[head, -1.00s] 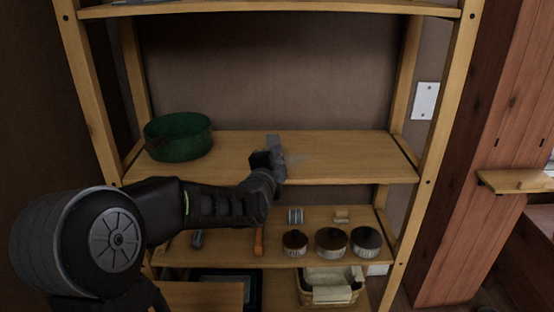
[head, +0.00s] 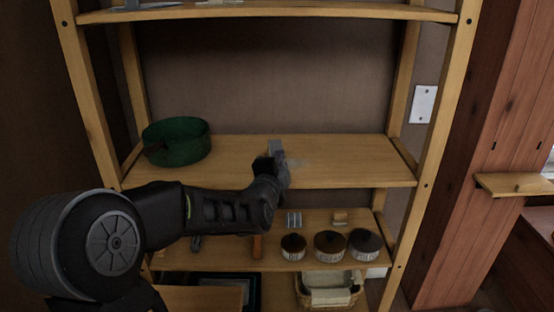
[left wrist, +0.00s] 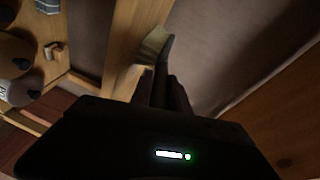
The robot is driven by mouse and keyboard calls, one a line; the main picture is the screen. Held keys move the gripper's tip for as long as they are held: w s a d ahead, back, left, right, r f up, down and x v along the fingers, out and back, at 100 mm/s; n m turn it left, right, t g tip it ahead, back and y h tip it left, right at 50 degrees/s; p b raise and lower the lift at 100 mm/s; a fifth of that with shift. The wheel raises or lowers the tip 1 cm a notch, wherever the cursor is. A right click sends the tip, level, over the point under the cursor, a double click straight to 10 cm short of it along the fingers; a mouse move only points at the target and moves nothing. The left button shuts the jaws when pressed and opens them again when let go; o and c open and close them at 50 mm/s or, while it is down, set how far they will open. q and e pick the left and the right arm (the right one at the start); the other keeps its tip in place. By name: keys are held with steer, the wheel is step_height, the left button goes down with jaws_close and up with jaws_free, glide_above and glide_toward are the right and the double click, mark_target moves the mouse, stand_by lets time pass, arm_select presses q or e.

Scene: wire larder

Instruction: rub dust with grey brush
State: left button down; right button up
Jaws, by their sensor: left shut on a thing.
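My left gripper (head: 268,164) is shut on the grey brush (head: 275,147) and holds it over the middle shelf board. In the left wrist view the brush (left wrist: 154,44) shows a pale bristle end beyond the dark fingers (left wrist: 163,88), close to the board. A faint pale patch of dust (head: 298,162) lies on the board just right of the gripper. My gripper hides part of the brush and the board around it. I cannot tell whether the bristles touch the board. My right gripper is not in view.
A green round pan (head: 178,142) stands at the left of the same shelf board (head: 365,165). The board's right part is clear. Below are several lidded jars (head: 330,246) and a basket (head: 330,290). Wooden posts (head: 428,150) bound the rack, with another shelf (head: 300,13) above.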

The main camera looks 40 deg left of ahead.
arm_select(q)
steer(key=shift+r, duration=0.1)
steer(key=shift+s+d, duration=0.25)
steer(key=shift+d, duration=0.6)
steer(key=shift+s+d+p, duration=0.15)
steer(key=shift+d+p, duration=0.15)
steer(key=shift+f, duration=0.2)
steer(key=shift+d, duration=0.1)
steer(key=shift+s+d+p, duration=0.2)
steer(key=shift+d+p, duration=0.05)
steer(key=shift+d, duration=0.3)
steer(key=shift+s+d+p, duration=0.15)
steer(key=shift+d+p, duration=0.05)
steer(key=shift+d, duration=0.35)
steer(key=shift+a+r, duration=0.1)
steer(key=shift+a, duration=0.05)
steer(key=shift+w+a, duration=0.7)
steer(key=shift+w, duration=0.05)
